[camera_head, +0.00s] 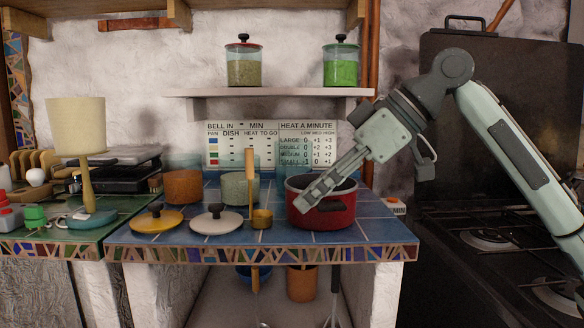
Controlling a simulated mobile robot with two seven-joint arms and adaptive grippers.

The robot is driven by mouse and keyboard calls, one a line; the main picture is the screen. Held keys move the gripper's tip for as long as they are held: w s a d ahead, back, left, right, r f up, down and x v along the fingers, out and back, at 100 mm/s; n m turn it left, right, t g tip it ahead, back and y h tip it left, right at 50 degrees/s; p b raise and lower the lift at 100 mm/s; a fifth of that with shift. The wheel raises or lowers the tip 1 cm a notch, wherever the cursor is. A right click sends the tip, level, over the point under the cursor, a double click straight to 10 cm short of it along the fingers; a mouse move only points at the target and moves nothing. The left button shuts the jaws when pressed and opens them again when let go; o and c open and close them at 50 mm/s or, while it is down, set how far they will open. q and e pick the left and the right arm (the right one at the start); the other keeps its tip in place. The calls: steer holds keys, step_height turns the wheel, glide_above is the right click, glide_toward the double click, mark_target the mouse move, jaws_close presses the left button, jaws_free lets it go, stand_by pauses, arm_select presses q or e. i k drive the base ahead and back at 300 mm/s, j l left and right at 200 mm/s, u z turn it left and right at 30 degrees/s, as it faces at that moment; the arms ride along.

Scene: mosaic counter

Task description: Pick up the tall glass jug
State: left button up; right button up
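A tall, clear bluish glass vessel (291,158), which looks like the tall glass jug, stands at the back of the blue tiled counter, in front of the printed sign. Its lower part is hidden behind a red pot (322,217) and my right gripper. My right gripper (309,203) reaches in from the right and points down and left. Its fingers cover part of the red pot's opening and front in the picture; I cannot tell whether they touch it. The fingers look close together, with nothing clearly between them. My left gripper is not in view.
A shelf (270,92) with two lidded jars overhangs the counter's back. A black stove (480,215) is at right.

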mark_target(292, 158)
steer(key=i, duration=1)
